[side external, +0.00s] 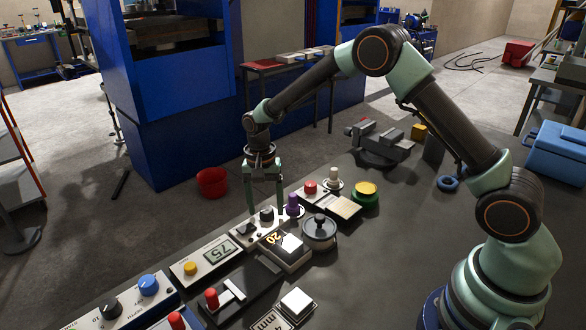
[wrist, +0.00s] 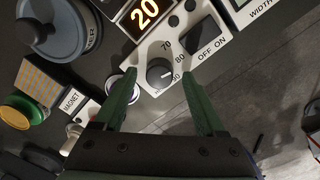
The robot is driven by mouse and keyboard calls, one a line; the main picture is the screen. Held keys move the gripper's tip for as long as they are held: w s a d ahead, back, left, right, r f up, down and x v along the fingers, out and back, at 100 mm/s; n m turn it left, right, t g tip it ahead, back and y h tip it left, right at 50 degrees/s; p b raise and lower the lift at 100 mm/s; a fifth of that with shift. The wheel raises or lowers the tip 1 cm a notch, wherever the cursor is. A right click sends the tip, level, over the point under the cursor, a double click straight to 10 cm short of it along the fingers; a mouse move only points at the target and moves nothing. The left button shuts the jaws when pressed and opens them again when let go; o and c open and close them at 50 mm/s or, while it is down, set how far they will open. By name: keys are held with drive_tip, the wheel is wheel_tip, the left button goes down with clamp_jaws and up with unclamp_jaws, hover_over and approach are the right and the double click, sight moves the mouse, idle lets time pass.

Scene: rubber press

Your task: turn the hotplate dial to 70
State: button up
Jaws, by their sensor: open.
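The hotplate dial (wrist: 158,72) is a round dark knob with a pale pointer line, on a white panel marked 70, 80 and a further number partly hidden. The pointer lies towards the right, near that lower number; its exact reading is unclear. My gripper (wrist: 161,76) is open, with one green finger on each side of the dial; I cannot tell whether they touch it. In the side view my gripper (side external: 266,211) points straight down around the dial (side external: 267,214). The glowing display (wrist: 145,12) reads 20. An on/off switch (wrist: 199,40) sits beside the dial.
A box with a 75 display (side external: 220,252) stands to the front left. A grey round lidded pot (side external: 319,233) and a purple knob (side external: 293,204) stand close on the right. A green-and-yellow button (side external: 366,192) is farther right. A red bucket (side external: 212,181) is on the floor behind.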

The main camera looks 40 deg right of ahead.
clamp_jaws()
drive_tip(key=shift+n, duration=0.3)
drive_tip(key=n, duration=0.5)
drive_tip(key=shift+a, duration=0.1)
drive_tip(key=n, duration=0.6)
drive_tip(key=shift+a+t, duration=0.15)
drive_tip(key=shift+t, duration=0.25)
drive_tip(key=shift+n, duration=0.4)
